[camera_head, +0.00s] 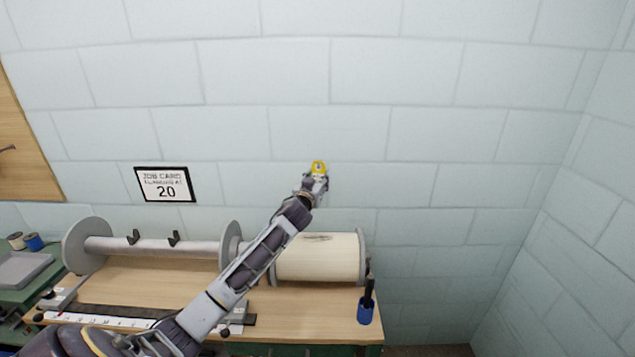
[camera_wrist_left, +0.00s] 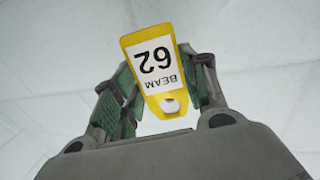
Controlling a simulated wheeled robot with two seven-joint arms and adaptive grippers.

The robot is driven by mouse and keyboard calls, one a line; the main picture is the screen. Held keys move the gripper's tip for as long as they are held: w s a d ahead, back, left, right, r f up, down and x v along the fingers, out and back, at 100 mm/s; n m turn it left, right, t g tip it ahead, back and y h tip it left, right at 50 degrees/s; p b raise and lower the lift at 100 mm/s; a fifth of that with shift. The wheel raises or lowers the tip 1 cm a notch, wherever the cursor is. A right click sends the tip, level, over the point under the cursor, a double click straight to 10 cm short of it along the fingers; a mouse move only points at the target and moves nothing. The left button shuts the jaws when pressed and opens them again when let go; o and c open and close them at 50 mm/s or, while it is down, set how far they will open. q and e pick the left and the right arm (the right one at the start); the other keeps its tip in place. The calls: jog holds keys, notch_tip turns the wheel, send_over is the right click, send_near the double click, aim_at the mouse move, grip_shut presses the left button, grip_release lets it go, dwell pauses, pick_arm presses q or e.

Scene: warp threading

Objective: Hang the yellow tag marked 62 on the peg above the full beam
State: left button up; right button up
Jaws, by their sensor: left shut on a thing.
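My left gripper (camera_head: 315,182) is raised in front of the wall above the full beam (camera_head: 318,258), a wide cream-wound roll. It is shut on the yellow tag (camera_head: 319,166), which shows at its tip. In the left wrist view the tag (camera_wrist_left: 133,42) sits between the green-padded fingers (camera_wrist_left: 160,90). Its white label reads BEAM 62, upside down in that view, and a hole shows at its end nearer the palm. I cannot make out a peg above the full beam. My right gripper is not in view.
A bare beam (camera_head: 155,246) lies left of the full one on the wooden bench (camera_head: 150,285), with two dark hooks near it. A card reading 20 (camera_head: 165,184) hangs on the wall. A blue cup (camera_head: 365,311) is at the bench's right end. The wall around the gripper looks clear.

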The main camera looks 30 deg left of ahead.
pick_arm(q)
jog(key=shift+w+a+f, duration=0.1)
jog(key=shift+w+a, duration=0.25)
jog(key=shift+w, duration=0.2)
jog(key=shift+w+a, duration=0.3)
jog(key=shift+w, duration=0.2)
jog(key=shift+w+a+f+b, duration=0.25)
jog(key=shift+w+f+b, duration=0.25)
jog(key=shift+f+b, duration=0.1)
jog(key=o, duration=0.9)
jog(key=shift+o, duration=0.2)
jog(key=v, duration=1.2)
dwell(0.4)
jog(key=shift+a, duration=0.1)
dwell(0.4)
